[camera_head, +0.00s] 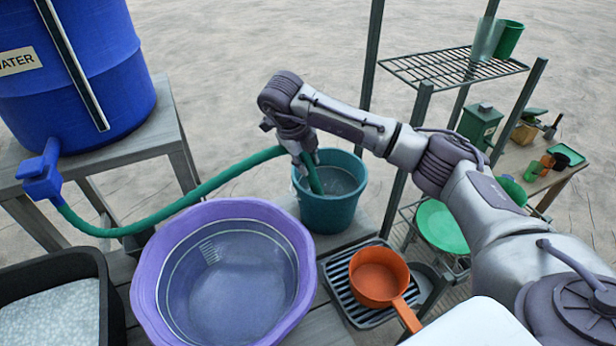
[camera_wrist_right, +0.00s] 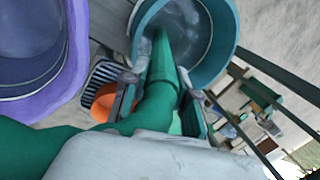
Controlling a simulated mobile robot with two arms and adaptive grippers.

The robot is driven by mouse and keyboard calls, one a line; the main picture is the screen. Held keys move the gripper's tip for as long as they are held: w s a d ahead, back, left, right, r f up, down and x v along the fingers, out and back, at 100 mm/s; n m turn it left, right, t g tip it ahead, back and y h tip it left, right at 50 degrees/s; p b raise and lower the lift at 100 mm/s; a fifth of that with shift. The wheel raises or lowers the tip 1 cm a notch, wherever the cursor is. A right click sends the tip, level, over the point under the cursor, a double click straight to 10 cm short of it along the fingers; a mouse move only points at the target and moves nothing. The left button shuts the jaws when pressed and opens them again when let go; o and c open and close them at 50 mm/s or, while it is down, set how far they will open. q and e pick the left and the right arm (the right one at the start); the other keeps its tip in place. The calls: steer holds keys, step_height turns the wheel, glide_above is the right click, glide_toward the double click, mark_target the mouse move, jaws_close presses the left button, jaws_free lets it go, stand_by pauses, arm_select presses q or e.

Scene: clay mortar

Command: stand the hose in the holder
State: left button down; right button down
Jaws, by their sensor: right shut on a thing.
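The green hose (camera_head: 172,212) runs from the blue tap (camera_head: 42,178) of the water barrel in an arc to my right gripper (camera_head: 306,172). My right gripper is shut on the hose near its end, over the teal bucket (camera_head: 328,212). The hose end points down into the bucket's mouth. In the right wrist view the hose (camera_wrist_right: 158,95) passes between the fingers (camera_wrist_right: 155,100) towards the bucket (camera_wrist_right: 212,75). I cannot make out a separate hose holder. My left gripper is not in view.
A purple basin (camera_head: 160,270) stands in front of the bucket. An orange saucepan (camera_head: 380,277) sits on a dark rack at right. A black tub (camera_head: 95,262) of pale grains is at lower left. A metal shelf (camera_head: 422,66) stands behind my right arm.

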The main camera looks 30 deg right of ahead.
steer(key=r, duration=0.7)
steer(key=shift+a+r, duration=0.1)
steer(key=shift+a, duration=0.1)
steer(key=p+v, duration=0.7)
steer(key=v, duration=0.2)
steer(key=shift+s, duration=0.1)
stand_by(0.4)
